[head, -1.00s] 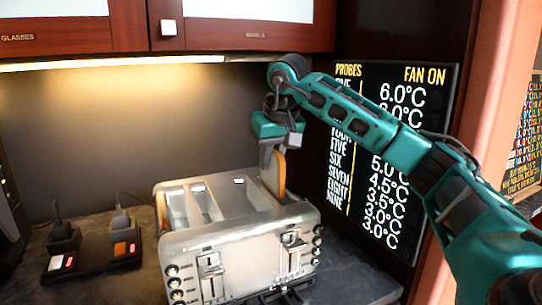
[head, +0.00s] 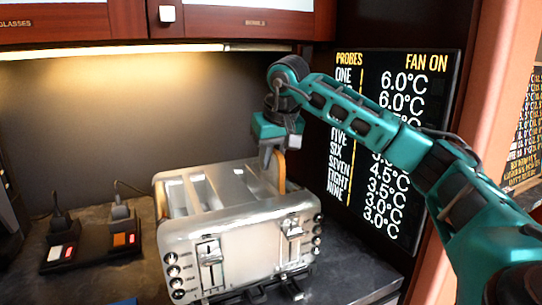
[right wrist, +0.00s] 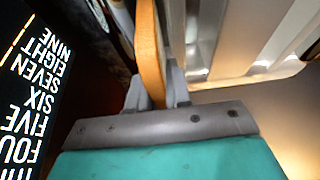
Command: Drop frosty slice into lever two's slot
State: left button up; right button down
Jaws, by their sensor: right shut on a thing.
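A tan, bread-like slice (head: 281,168) is held upright between the fingers of my right gripper (head: 272,158). It also shows edge-on between the finger pads in the right wrist view (right wrist: 149,50). The slice is at the right end of the silver toaster (head: 240,232), at its rightmost slot. Its lower end meets the toaster's top in the picture; I cannot tell how deep it sits. The toaster has a left lever (head: 209,254) and a right lever (head: 291,230) on its front. Lever labels are not readable. My left gripper is out of view.
A dark screen (head: 390,150) with probe temperatures stands behind and right of the toaster. Red-brown cabinets (head: 230,25) hang above. A black block with lit switches (head: 90,247) lies left of the toaster. Dark counter shows at the right front.

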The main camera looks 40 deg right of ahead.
aim_at(275, 151)
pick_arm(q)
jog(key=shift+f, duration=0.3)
pick_arm(e)
jog(key=shift+f, duration=0.55)
jog(key=c, duration=1.1)
grip_release()
jog(key=shift+f, duration=0.1)
jog(key=shift+o, duration=0.6)
jog(key=shift+s, duration=0.1)
jog(key=p+v, duration=0.2)
jog(key=v, duration=0.1)
jog(key=shift+a+r+p, duration=0.1)
jog(key=shift+r+p, duration=0.15)
jog(key=shift+p, duration=0.15)
jog(key=v, duration=0.3)
jog(key=shift+r+b, duration=0.15)
jog(key=shift+b, duration=0.2)
jog(key=shift+v, duration=0.8)
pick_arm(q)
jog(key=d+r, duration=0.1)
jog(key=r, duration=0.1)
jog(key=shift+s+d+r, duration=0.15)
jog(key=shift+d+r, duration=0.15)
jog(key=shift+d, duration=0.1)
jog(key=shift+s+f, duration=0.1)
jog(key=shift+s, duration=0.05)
pick_arm(e)
jog(key=shift+s, duration=0.1)
